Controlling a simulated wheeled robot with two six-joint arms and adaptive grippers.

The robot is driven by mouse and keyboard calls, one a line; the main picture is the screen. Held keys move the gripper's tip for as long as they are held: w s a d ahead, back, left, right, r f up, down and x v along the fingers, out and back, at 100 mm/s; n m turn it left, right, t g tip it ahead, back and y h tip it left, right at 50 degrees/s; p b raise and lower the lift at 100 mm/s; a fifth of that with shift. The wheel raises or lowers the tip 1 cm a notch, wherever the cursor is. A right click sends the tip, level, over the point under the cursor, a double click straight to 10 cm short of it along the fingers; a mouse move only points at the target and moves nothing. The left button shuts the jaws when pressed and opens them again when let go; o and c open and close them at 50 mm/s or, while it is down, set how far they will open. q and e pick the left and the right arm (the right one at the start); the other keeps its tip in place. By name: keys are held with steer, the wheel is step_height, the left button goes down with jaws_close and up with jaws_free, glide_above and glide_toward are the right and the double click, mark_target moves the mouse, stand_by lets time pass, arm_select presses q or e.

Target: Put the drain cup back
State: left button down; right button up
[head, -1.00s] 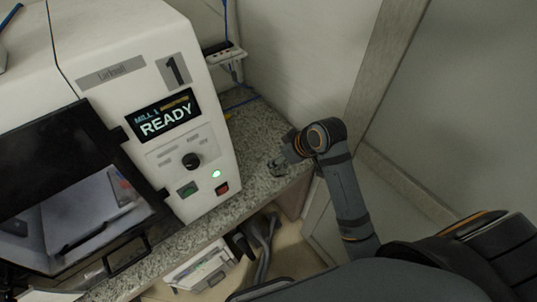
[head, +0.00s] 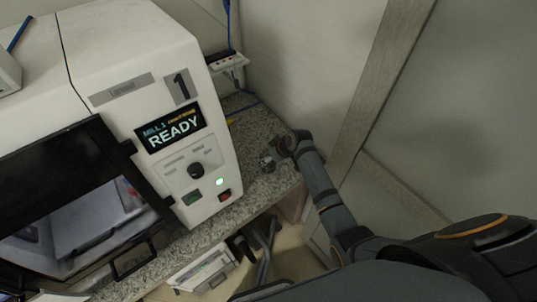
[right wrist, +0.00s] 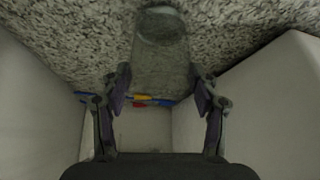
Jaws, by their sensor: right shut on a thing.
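My right gripper (head: 267,161) is over the speckled counter, just right of the white mill. In the right wrist view my right gripper (right wrist: 160,88) has its two fingers on either side of a clear, see-through cup (right wrist: 160,55), the drain cup, and is shut on it. The cup's round end (right wrist: 160,23) points at the speckled surface. I cannot tell whether it touches the counter. In the head view the cup is too small to make out clearly. My left gripper is not in view.
The white mill (head: 150,60) with a READY screen (head: 170,128) stands left of my right gripper. A wall (head: 300,60) rises behind and right of the counter (head: 205,235). A power strip (head: 226,60) hangs at the back. Blue and yellow cables (right wrist: 140,98) lie near the wall.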

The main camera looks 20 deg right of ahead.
steer(key=shift+f, duration=0.1)
steer(key=o, duration=1.2)
steer(key=shift+r, duration=0.2)
steer(key=v, duration=1.2)
steer(key=shift+b, duration=0.35)
steer(key=shift+f, duration=0.1)
